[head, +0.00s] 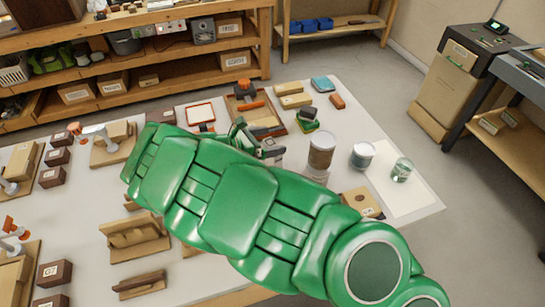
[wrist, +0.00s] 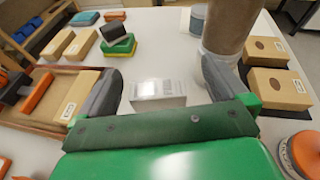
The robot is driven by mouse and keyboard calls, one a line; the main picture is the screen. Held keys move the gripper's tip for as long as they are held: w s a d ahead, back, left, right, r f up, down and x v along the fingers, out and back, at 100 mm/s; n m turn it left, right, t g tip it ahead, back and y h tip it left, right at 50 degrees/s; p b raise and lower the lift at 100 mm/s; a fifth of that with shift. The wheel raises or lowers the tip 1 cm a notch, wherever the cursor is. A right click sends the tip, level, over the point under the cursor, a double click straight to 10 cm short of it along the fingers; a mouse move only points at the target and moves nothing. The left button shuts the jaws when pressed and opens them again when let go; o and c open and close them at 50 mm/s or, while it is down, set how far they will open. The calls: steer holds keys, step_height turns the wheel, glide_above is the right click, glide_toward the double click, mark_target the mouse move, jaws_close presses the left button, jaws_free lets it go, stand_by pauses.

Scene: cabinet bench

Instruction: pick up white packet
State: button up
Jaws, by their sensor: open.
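The white packet (wrist: 158,90) lies flat on the white table, with faint print on it, in the wrist view. It sits between and just beyond the two dark fingers of my gripper (wrist: 163,84), which is open and empty. In the head view, my green arm reaches across the table and my gripper (head: 256,139) is beyond its far end. There the packet is small and partly hidden by the gripper, so its outline is unclear.
A brown and white cylinder (wrist: 228,28) stands close by the right finger; it also shows in the head view (head: 321,150). A wooden tray (wrist: 40,124) with blocks lies left. Cardboard boxes (wrist: 277,88) stand right. A grey can (head: 362,155) and glass jar (head: 401,170) stand farther right.

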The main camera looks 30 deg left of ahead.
steer(key=shift+m+g+y, duration=0.3)
steer(key=shift+g+y, duration=0.1)
steer(key=a+f, duration=0.1)
steer(key=s+f, duration=0.1)
steer(key=f, duration=0.1)
steer(key=s+a+f, duration=0.1)
steer(key=f, duration=0.1)
steer(key=shift+a, duration=0.35)
steer(key=shift+x, duration=1.25)
steer(key=shift+s+f+x, duration=0.1)
steer(key=shift+f+x, duration=0.05)
steer(key=shift+x, duration=0.7)
steer(key=shift+s+f+x, duration=0.1)
steer(key=shift+f+x, duration=0.05)
steer(key=shift+x, duration=0.75)
steer(key=shift+s+f+x, duration=0.1)
steer(key=shift+f+x, duration=0.05)
steer(key=shift+x, duration=0.7)
steer(key=shift+d, duration=0.15)
steer(key=c, duration=0.9)
